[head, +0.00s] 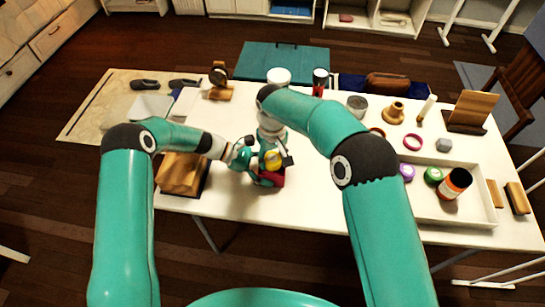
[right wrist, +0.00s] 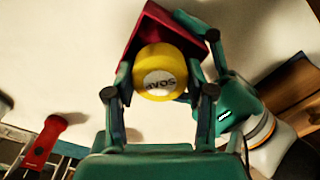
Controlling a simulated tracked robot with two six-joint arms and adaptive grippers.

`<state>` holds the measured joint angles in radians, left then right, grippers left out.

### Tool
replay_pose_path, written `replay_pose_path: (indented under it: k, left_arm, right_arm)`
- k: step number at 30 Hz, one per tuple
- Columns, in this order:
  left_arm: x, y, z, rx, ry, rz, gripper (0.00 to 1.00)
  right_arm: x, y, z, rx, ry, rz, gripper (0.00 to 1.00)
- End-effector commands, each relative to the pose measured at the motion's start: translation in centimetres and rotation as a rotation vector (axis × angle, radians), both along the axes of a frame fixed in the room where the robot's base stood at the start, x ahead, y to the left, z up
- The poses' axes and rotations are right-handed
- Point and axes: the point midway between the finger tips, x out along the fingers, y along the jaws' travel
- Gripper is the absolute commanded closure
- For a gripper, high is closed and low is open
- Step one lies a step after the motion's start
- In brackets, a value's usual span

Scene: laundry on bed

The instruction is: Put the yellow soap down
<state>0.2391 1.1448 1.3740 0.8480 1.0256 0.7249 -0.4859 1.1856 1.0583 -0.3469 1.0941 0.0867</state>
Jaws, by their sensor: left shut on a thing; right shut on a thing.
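The yellow soap (head: 273,157) is a round piece with a pale "SOAP" label. It also shows in the right wrist view (right wrist: 162,64) between the fingers of my right gripper (right wrist: 160,95), which is shut on it. A red box (head: 273,180) is just beside and partly behind the soap; it also shows in the right wrist view (right wrist: 146,32). My left gripper (head: 254,164) comes in from the left and is shut on the red box. Fingers hide part of both things, and I cannot tell whether soap and box touch.
The white table (head: 230,203) is bare in front of the grippers. A wooden block (head: 182,173) stands left. A white tray (head: 455,217) at right holds an orange-and-black jar (head: 456,183) and round lids. A wooden holder (head: 467,112) stands at the back right.

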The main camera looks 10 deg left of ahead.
Motion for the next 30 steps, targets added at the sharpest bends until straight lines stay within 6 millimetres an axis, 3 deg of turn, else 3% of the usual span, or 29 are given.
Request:
replay_pose_path:
  k: [22,23,27,30]
  left_arm:
    - [-0.1,0.0,0.0,-0.001,0.0,-0.002,0.39]
    - [-0.1,0.0,0.0,-0.001,0.0,-0.002,0.39]
    - [-0.1,0.0,0.0,-0.002,0.001,-0.003,0.39]
    - [-0.1,0.0,0.0,-0.002,0.001,-0.002,0.39]
  right_arm:
    - [0.0,0.0,-1.4,-0.002,0.002,-0.001,0.81]
    - [-0.1,-0.1,-1.5,-0.002,0.003,0.0,0.44]
    - [-0.1,-0.1,-1.6,-0.003,0.004,0.0,0.21]
    - [-0.1,-0.1,-1.6,-0.003,0.004,0.0,0.21]
